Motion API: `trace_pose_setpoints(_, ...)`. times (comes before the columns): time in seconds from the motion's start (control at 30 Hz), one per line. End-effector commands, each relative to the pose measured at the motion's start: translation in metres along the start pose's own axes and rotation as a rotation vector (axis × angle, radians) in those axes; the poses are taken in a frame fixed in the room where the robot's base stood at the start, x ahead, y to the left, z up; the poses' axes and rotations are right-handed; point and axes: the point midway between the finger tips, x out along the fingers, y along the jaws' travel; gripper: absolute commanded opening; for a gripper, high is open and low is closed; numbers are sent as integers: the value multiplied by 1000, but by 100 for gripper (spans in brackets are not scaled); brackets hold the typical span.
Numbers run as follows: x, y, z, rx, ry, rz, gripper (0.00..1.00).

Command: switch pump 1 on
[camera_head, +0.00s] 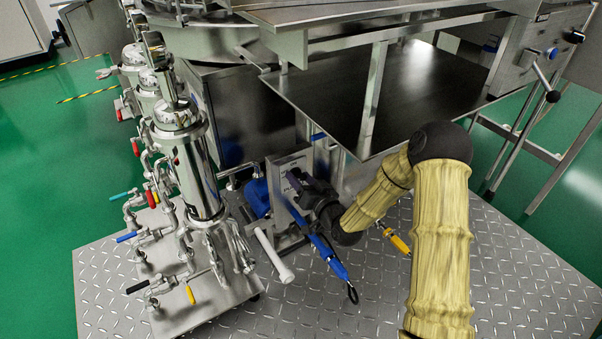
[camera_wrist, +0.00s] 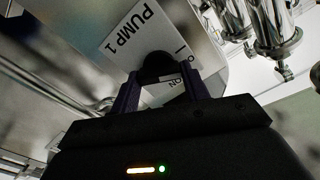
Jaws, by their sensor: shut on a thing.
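The pump 1 panel is a pale metal plate with a white label (camera_wrist: 140,32) reading "PUMP 1" in the wrist view.
Steel filter columns (camera_head: 198,165) with coloured valve handles stand left of the panel. A dark shelf (camera_head: 405,85) with steel posts lies above and right. A white-ended pipe (camera_head: 283,270) sticks out below. The tread-plate floor (camera_head: 480,250) is clear at the right.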

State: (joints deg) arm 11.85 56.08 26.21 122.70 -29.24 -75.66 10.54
Motion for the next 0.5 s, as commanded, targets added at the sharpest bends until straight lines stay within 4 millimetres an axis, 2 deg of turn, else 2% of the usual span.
trace_pose_setpoints(0.5, 0, 1, -2, 494, -1, 6, 23)
